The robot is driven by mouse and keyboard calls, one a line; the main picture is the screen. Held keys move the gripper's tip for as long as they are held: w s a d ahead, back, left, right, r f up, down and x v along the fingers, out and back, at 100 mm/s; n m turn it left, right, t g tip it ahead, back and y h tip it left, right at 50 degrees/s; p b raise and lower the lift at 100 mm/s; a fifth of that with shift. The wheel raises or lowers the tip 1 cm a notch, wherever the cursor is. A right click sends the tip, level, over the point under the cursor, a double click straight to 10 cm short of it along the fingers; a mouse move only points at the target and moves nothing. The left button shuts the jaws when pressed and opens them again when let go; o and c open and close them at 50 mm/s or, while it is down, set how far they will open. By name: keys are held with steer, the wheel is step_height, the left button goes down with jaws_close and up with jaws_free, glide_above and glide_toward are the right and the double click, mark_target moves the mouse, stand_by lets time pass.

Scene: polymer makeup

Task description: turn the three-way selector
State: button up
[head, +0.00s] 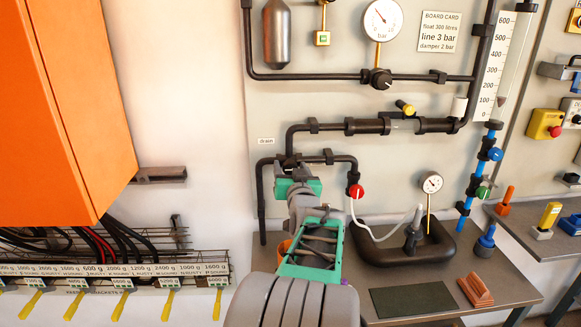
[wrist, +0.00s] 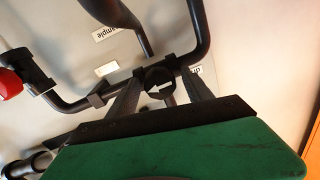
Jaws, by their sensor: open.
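The three-way selector (wrist: 159,86) is a round black knob with a white pointer, set at a junction of dark pipes in the wrist view. The pointer lies roughly level and slightly tilted in that picture. My gripper (wrist: 163,79) is open, with one finger on each side of the knob. I cannot tell whether either finger touches it. In the head view my gripper (head: 289,165) is at the pipe junction left of centre, and my arm hides most of the selector there. A "sample" label (wrist: 113,30) and a partly hidden "drain" label (wrist: 196,70) are near it.
A red knob (head: 356,191) hangs on the pipe right of my gripper. A bench (head: 450,290) below carries a dark looped base with a gauge (head: 432,183). An orange cabinet (head: 60,110) juts out at the left, above cables and a rack of labelled brackets.

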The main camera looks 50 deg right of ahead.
steer(key=shift+c, duration=0.3)
jaws_close()
stand_by(0.3)
steer(key=shift+b, duration=0.3)
steer(key=m+b, duration=0.2)
steer(key=b, duration=0.1)
steer(key=shift+f+m, duration=0.25)
steer(key=shift+m, duration=0.05)
steer(key=m+b, duration=0.3)
steer(key=shift+m+b, duration=0.3)
steer(key=m+b, duration=0.3)
steer(key=m, duration=0.1)
steer(key=shift+r+m+h+b, duration=0.1)
steer(key=shift+m+h+b, duration=0.2)
steer(key=shift+r+m+h+b, duration=0.15)
steer(key=shift+m+b, duration=0.3)
steer(key=shift+m, duration=0.35)
steer(key=shift+r+m+h+b, duration=0.15)
steer(key=shift+m+b, duration=0.25)
steer(key=shift+m, duration=0.4)
